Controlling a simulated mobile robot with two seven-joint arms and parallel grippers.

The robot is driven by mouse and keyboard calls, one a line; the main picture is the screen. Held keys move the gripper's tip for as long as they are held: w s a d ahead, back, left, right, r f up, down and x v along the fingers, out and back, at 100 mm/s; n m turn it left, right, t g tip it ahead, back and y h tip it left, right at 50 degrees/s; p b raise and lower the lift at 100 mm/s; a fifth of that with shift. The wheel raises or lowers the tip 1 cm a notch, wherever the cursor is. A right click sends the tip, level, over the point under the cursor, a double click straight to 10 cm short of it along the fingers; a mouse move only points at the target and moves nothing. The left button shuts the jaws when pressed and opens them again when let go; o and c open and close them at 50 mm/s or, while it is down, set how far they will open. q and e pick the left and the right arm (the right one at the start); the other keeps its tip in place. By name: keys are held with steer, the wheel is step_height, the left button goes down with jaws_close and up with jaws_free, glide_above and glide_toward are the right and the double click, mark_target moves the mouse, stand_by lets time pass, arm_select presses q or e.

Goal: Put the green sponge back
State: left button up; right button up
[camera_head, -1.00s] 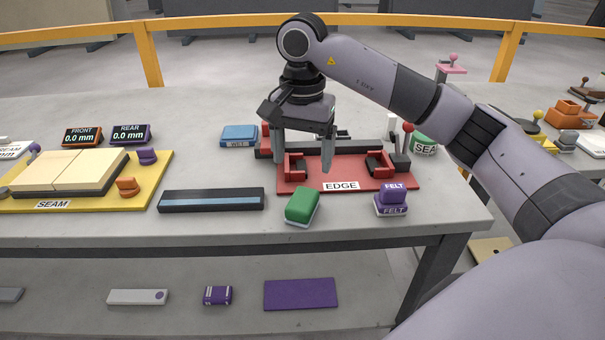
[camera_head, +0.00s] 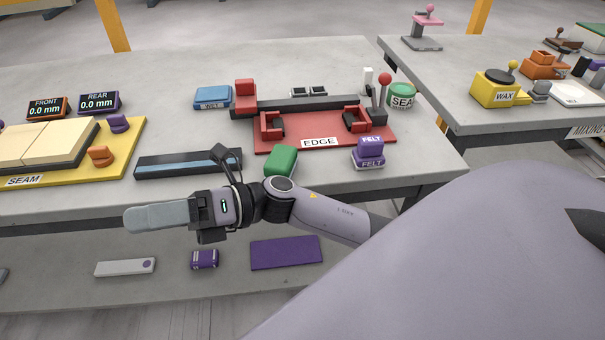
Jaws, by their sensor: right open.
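The green sponge (camera_head: 281,161), with a pale underside, lies on the grey tabletop near the front edge, in front of the red EDGE fixture (camera_head: 375,140). My right forearm and wrist pass in front of its lower part, so that is hidden. My right gripper (camera_head: 130,219) is in front of the table's front edge, left of the sponge, pointing left and apart from it. Its fingers overlap seen from the side; it holds nothing that I can see. My left gripper is not in view.
Near the sponge are a dark bar with a blue strip (camera_head: 190,163), a purple FELT block (camera_head: 369,152) and a blue WET block (camera_head: 212,97). A yellow SEAM fixture (camera_head: 125,150) is at left. The lower shelf holds a purple mat (camera_head: 286,253). A second table stands at right.

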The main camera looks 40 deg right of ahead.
steer(key=d+f+m+t+h, duration=0.5)
steer(key=f+m+t+h, duration=0.15)
steer(key=m, duration=0.75)
steer(key=d+f+m+t+h, duration=0.55)
steer(key=f+m+h, duration=0.2)
steer(key=m, duration=0.65)
steer(key=s+d+f+m+g+h, duration=0.2)
steer(key=s+f+m, duration=0.3)
steer(key=f, duration=0.3)
steer(key=s+d+f+m+g+h, duration=0.2)
steer(key=s+d+f+m+g, duration=0.1)
steer(key=s+f+m, duration=0.3)
steer(key=shift+s+d+f+g+h, duration=0.3)
steer(key=shift+s+f+g+h, duration=0.15)
steer(key=shift+s+f, duration=0.35)
steer(key=shift+w+f, duration=0.1)
steer(key=shift+w, duration=0.05)
